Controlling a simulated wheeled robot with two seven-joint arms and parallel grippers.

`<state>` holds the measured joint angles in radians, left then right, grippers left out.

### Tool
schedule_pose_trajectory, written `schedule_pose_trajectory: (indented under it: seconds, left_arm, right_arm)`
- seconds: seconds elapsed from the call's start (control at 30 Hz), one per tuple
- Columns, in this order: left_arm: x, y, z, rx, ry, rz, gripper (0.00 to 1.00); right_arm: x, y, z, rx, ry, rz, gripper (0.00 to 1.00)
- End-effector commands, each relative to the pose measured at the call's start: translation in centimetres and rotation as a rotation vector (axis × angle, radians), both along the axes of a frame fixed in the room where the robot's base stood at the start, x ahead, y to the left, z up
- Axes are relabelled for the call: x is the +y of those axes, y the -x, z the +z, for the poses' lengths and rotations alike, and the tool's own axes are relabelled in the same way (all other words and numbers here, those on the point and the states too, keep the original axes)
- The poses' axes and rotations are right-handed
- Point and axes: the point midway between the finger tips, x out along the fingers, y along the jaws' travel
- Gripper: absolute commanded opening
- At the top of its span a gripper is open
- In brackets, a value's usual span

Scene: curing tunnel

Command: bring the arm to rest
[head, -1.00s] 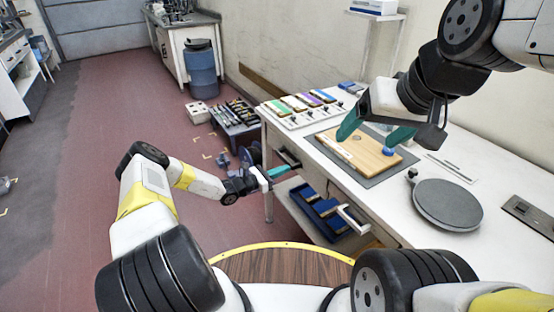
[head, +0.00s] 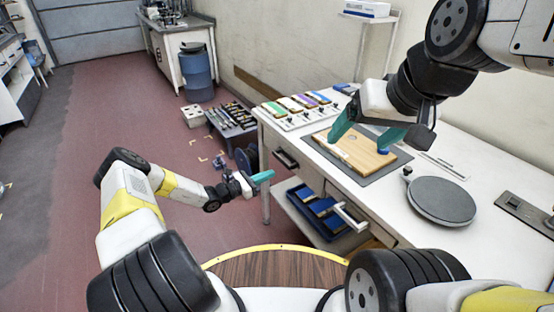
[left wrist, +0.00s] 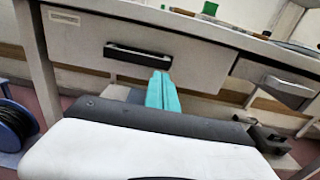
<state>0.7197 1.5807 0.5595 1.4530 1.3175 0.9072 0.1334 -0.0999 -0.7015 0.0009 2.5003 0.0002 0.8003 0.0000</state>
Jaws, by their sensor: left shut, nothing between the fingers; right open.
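My left gripper (head: 262,177) is shut and empty, held in the air in front of the white workbench, left of the blue drawer insert. Its teal fingers also show together in the left wrist view (left wrist: 162,92), pointing toward a closed drawer (left wrist: 138,56) with a dark handle. My right gripper (head: 366,135) is open above the wooden board (head: 352,152) on the bench, its teal fingers spread apart. A small blue object (head: 383,152) is by the right finger. Whether it touches the finger I cannot tell.
The white workbench (head: 440,165) holds a round dark turntable (head: 441,201) and a row of coloured items (head: 295,105). A blue barrel (head: 196,75) and a low table (head: 231,121) stand behind. The red floor at left is clear.

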Motion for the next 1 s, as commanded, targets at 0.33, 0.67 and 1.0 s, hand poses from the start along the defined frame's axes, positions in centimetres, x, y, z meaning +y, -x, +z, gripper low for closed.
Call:
schedule_pose_trajectory:
  seconds: [0.33, 0.67, 1.0]
  left_arm:
    - [5.7, 3.8, 0.0, 0.001, -0.001, 0.001, 0.00]
    - [6.4, 4.6, 0.8, -0.017, -0.026, -0.029, 0.00]
    - [3.5, 7.9, 11.1, -0.243, -0.405, -0.403, 0.00]
  right_arm:
    - [0.0, 0.0, 0.0, 0.001, 0.000, -0.001, 0.81]
    - [0.0, 0.0, 0.0, 0.001, 0.000, -0.001, 0.81]
    - [0.0, 0.0, 0.0, 0.001, 0.000, -0.001, 0.81]
